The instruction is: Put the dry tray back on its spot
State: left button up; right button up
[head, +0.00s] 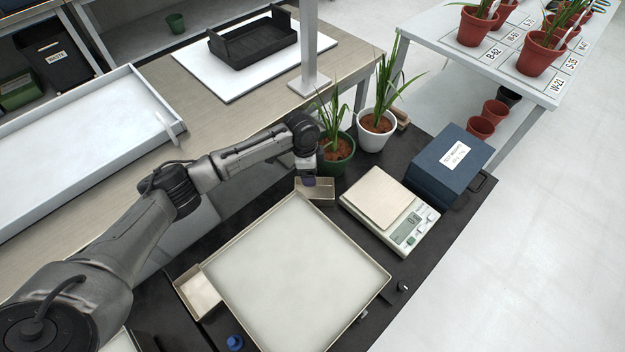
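No tray in view carries a readable "dry" label, so I cannot tell for certain which one it is. A small beige tray (322,191) lies at the far corner of a large shallow beige tray (300,270). My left gripper (308,181) points down at this small tray's left end, its fingertips at or just above the rim. I cannot see whether the fingers are closed on it. A second small beige tray (198,293) sits at the large tray's left side. My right gripper is out of view.
A digital scale (410,236), a blue box (449,172) and potted plants in a green pot (336,160) and a white pot (374,138) stand close to my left gripper. A black tray (252,44) rests on a white board (205,72). Labelled red pots (474,29) stand on the right bench.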

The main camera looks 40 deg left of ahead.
pick_arm(q)
jog(key=c, duration=1.3)
